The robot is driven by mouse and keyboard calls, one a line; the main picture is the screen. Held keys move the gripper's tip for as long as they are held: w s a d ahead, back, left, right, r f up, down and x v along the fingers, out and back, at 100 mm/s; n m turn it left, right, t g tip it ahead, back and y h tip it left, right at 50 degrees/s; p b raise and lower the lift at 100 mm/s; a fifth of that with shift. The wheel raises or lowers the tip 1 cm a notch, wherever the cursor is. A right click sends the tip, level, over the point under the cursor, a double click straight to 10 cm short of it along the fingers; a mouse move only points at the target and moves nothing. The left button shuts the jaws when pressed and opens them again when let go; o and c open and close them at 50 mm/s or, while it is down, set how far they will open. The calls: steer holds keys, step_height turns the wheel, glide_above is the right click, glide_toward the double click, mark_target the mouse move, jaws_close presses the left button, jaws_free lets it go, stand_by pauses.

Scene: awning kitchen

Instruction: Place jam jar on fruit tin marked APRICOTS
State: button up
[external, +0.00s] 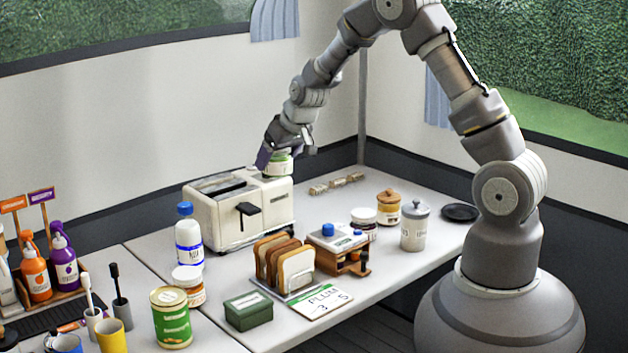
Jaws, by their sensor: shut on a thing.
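My gripper (281,146) is shut on a small green jar (279,163) with a pale label, which I take for the jam jar. It holds the jar above the back right end of the cream toaster (240,212); whether the two touch is not clear. A green tin (172,325) with a gold rim stands upright at the front left, far from my gripper. Its label is too small to read, so I cannot tell whether it says APRICOTS. The fingers hide part of the held jar.
Around the tin stand a white-lidded jar (188,284), a yellow cup (111,337) and a green box (248,310). A milk bottle (189,240), a bread rack (285,268) and a small scale-like stand (338,248) occupy the middle. The right front counter is clear.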

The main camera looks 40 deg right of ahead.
steer(key=s+a+n+g+y, duration=0.3)
steer(key=s+a+n, duration=0.6)
steer(key=s+a, duration=1.9)
steer(key=t+y+b, duration=0.1)
steer(key=b, duration=0.1)
glide_toward(152, 294)
steer(key=shift+w+a+f, duration=0.2)
steer(key=shift+w+a, duration=0.45)
steer(key=shift+w, duration=0.05)
steer(key=shift+f+b, duration=0.95)
steer(key=shift+f, duration=0.75)
